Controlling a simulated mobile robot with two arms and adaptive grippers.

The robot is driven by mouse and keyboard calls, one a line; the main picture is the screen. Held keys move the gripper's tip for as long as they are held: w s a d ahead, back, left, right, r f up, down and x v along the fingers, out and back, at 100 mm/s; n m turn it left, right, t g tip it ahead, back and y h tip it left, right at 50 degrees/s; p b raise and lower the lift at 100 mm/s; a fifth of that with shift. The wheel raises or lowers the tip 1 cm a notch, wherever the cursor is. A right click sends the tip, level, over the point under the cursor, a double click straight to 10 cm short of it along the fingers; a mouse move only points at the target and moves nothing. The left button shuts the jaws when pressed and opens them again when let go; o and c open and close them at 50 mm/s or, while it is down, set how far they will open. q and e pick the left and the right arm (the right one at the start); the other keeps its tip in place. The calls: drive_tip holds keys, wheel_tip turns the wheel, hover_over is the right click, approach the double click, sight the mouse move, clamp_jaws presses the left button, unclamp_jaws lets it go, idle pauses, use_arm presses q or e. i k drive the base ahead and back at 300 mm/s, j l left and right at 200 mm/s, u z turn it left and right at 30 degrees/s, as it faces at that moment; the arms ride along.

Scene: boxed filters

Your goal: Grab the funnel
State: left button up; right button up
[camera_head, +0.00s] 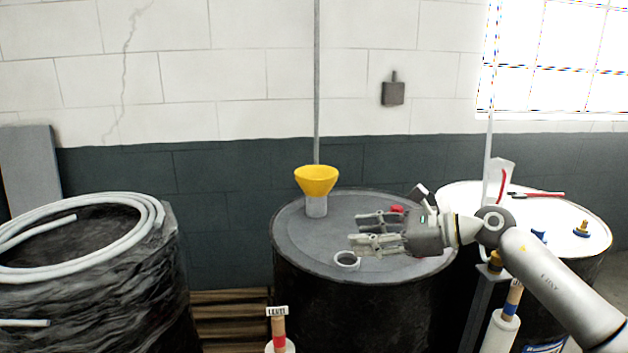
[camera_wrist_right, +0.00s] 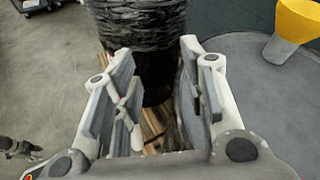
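The funnel (camera_head: 317,182) has a yellow cone and a grey lower part. It stands upright on the black drum's lid (camera_head: 300,245), toward the back left. It also shows at the upper right edge of the right wrist view (camera_wrist_right: 298,22), partly cut off. My right gripper (camera_head: 355,232) is over the same lid, to the right of and nearer than the funnel, with its fingers pointing left. Its fingers are apart and empty in the right wrist view (camera_wrist_right: 152,75). The funnel lies outside the fingers. My left gripper is not in view.
A grey ring (camera_head: 347,259) and a small red item (camera_head: 397,209) are on the lid near my right gripper. A wrapped drum with coiled hose (camera_head: 90,275) stands left. A white-topped drum (camera_head: 570,225) with tools stands right. A labelled handle (camera_head: 278,328) rises in front.

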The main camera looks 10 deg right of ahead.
sight(315, 181)
drive_tip(key=i, duration=1.1)
